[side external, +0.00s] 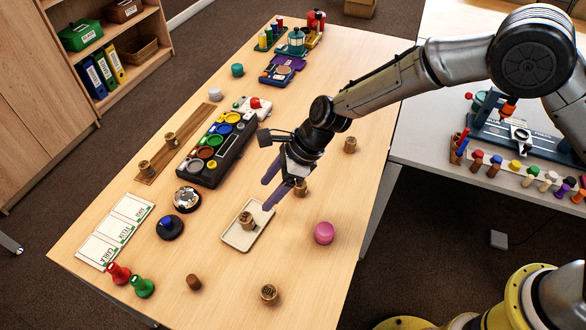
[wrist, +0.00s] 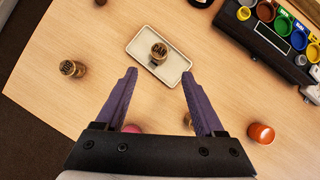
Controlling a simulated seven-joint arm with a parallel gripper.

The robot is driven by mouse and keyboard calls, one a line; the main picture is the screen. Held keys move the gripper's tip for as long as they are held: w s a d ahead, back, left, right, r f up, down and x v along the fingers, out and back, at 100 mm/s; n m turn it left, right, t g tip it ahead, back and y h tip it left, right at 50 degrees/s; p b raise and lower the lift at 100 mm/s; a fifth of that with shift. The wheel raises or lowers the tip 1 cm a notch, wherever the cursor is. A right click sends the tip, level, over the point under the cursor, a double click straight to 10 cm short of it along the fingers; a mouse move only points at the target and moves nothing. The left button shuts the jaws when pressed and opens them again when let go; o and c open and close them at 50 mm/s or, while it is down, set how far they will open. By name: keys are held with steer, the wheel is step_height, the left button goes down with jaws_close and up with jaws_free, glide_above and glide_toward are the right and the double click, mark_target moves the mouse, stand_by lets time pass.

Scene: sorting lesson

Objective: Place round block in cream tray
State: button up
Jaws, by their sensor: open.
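The cream tray (side external: 237,238) lies on the table, and the wrist view also shows it (wrist: 143,38). A round wooden block (side external: 246,220) with dark marks on its top stands in it, near the middle in the wrist view (wrist: 159,52). My gripper (side external: 268,190) is open, with its purple fingers wide apart. Nothing is between the fingers. It is above the table beside the tray. In the wrist view, the tray and block are just beyond the fingertips (wrist: 159,74). Similar wooden blocks stand on the table at the front (side external: 269,293) and to the right (side external: 350,145).
A pink round piece (side external: 324,233) stands right of the tray. Another wooden block (side external: 300,188) is close to my gripper. A dark panel of coloured cups (side external: 218,146), a black base with a blue knob (side external: 169,226), and red (side external: 118,272) and green (side external: 142,286) pegs stand leftward.

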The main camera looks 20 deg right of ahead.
steer(key=s+d+r+n+t+h, duration=0.1)
steer(key=s+d+r+n, duration=0.3)
steer(key=d+r, duration=0.5)
steer(key=s+d+r+n+t, duration=0.1)
steer(key=s+d+r+n, duration=0.2)
steer(key=d+r+n, duration=0.5)
steer(key=s+d+r+n+t+h, duration=0.1)
steer(key=s+d+n, duration=0.3)
steer(key=s+d, duration=0.5)
steer(key=s+d+r+n+h, duration=0.3)
steer(key=s+d+n, duration=0.2)
steer(key=s+d, duration=0.5)
steer(key=shift+s+d+r+t+h, duration=0.25)
steer(key=shift+s+t+h, duration=0.15)
steer(key=shift+s, duration=0.7)
steer(key=shift+a, duration=0.1)
